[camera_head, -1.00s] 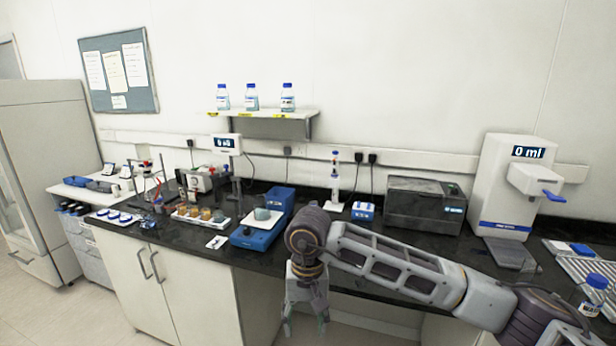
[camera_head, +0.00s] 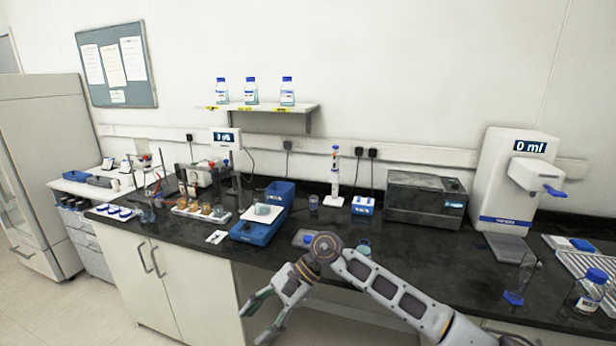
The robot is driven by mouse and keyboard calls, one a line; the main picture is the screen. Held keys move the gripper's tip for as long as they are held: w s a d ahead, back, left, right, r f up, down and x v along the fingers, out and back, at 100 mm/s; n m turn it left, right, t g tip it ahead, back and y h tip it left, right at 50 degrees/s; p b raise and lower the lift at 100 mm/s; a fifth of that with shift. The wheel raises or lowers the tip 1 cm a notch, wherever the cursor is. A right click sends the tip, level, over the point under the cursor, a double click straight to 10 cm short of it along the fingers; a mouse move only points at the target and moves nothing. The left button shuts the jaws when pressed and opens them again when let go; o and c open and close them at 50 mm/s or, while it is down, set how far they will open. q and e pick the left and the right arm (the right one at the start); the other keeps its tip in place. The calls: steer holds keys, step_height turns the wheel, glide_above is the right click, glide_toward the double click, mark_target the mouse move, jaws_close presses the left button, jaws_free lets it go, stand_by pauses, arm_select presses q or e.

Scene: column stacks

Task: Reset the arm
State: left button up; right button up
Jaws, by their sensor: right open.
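My right arm comes in from the lower right and bends at the front edge of the bench. My left gripper is not in view.
The dark bench (camera_head: 405,245) carries a blue balance (camera_head: 258,230), a grey box device (camera_head: 410,203), a white dispenser (camera_head: 513,170) reading 0 ml, and a blue-capped bottle (camera_head: 590,297). A small container (camera_head: 364,247) stands just behind my arm. The floor at left is clear.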

steer(key=w+d+f+m+t+y, duration=0.4)
steer(key=w+f+m+t+y, duration=0.75)
steer(key=m, duration=1.25)
steer(key=d+f+m+t+h, duration=0.3)
steer(key=d+f+m+h, duration=0.45)
steer(key=f, duration=0.65)
steer(key=d+f+m+t+h, duration=0.3)
steer(key=d+f+m+h, duration=0.2)
steer(key=d+f+m, duration=0.6)
steer(key=s+d+f+m+g+h, duration=0.2)
steer(key=s+d+f+m, duration=0.2)
steer(key=s+f, duration=0.35)
steer(key=s+d+f+m+g+h, duration=0.1)
steer(key=s+d+f+m+h, duration=0.2)
steer(key=s+f, duration=0.5)
steer(key=s+d+f+m+g+h, duration=0.1)
steer(key=s+d+f+m+g, duration=0.1)
steer(key=s+d+f+m, duration=0.5)
steer(key=s+d+f+m+g+h, duration=0.1)
steer(key=s+f, duration=0.4)
steer(key=s, duration=0.9)
steer(key=s+d+f+m+g+h, duration=0.1)
steer(key=s+f+m+g, duration=0.3)
steer(key=s, duration=1.1)
step_height(320, 180, down, 2)
steer(key=shift+s+d+f+g, duration=0.2)
steer(key=shift+d+g, duration=0.4)
steer(key=shift+g, duration=0.15)
